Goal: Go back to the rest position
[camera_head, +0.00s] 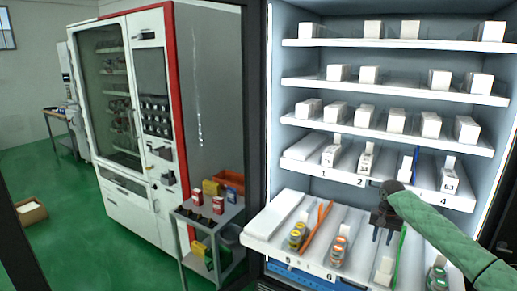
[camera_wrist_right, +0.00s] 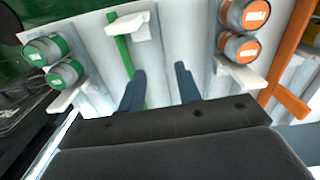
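My right gripper (camera_head: 382,236) hangs above the lowest shelf of the vending cabinet, fingers pointing down, with my green-sleeved arm coming in from the right. In the right wrist view its two dark fingers (camera_wrist_right: 160,88) stand apart with nothing held between them. A green divider (camera_wrist_right: 122,48) and a white pusher piece (camera_wrist_right: 128,27) lie beyond the fingers. Orange-labelled bottles (camera_wrist_right: 240,32) are on one side and green-labelled bottles (camera_wrist_right: 55,60) on the other, apart from the fingers. My left gripper is in no view.
The lowest shelf (camera_head: 268,222) also holds yellow-green bottles (camera_head: 297,236) and an orange divider (camera_head: 318,226). Shelves with white boxes (camera_head: 396,120) rise above. A cart (camera_head: 212,222) with small boxes and a red-edged vending machine (camera_head: 120,110) stand left. Green floor is open at far left.

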